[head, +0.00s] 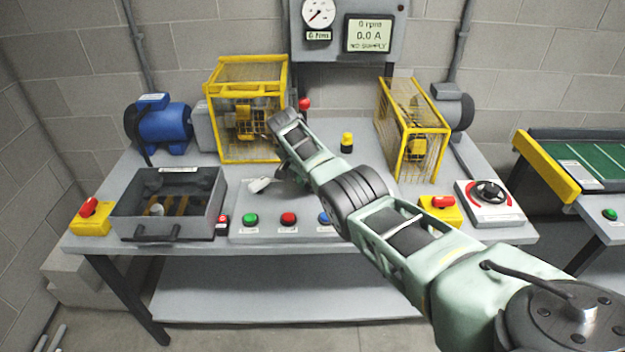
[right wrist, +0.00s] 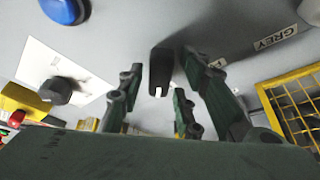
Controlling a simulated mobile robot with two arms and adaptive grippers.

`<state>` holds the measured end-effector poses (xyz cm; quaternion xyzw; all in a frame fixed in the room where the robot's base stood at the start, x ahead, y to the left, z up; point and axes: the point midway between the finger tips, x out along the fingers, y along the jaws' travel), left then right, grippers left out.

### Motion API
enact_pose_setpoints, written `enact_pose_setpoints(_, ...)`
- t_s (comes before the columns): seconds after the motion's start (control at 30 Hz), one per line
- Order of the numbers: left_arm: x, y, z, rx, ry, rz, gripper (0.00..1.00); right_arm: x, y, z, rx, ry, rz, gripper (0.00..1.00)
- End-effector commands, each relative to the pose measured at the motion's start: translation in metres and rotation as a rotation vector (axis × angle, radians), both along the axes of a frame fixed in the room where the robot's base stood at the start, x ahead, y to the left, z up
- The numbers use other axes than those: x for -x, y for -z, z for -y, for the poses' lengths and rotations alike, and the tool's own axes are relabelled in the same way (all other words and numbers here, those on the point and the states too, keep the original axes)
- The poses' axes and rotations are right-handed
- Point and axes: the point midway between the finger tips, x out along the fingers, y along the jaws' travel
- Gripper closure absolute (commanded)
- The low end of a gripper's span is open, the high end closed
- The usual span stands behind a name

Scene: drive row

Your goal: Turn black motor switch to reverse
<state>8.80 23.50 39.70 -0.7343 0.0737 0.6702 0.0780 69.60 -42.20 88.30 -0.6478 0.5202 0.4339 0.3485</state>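A black switch handle (right wrist: 160,70) with a white mark at its end shows in the right wrist view. It stands on a grey panel between the spread fingers of my right gripper (right wrist: 162,85), with gaps visible on both sides. In the head view my right gripper (head: 289,175) is low over the panel (head: 260,236) on the table, and my arm hides the black switch there. A label reading GREY (right wrist: 276,38) is on the panel; another label is partly hidden by a finger. My left gripper does not show.
Green (head: 250,219), red (head: 288,218) and blue (head: 324,218) buttons sit along the panel front. A yellow cage (head: 247,72) stands behind, another (head: 428,108) at right.

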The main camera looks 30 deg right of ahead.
Motion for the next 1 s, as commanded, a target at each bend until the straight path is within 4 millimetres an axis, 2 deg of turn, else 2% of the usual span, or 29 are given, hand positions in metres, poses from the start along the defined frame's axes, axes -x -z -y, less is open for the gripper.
enact_pose_setpoints(0.37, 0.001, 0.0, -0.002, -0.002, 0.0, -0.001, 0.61, 0.0, -0.001, 0.0, 0.002, -0.002, 0.001, 0.61)
enact_pose_setpoints(0.57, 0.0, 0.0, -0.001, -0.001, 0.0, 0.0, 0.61, 0.0, -0.013, -0.005, 0.003, -0.004, 0.002, 0.61)
enact_pose_setpoints(0.7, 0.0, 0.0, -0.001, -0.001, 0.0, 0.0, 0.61, 0.002, -0.03, -0.012, 0.002, -0.004, 0.003, 0.61)
enact_pose_setpoints(1.0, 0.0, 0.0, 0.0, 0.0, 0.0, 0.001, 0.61, 0.007, -0.089, -0.036, 0.001, -0.004, 0.003, 0.61)
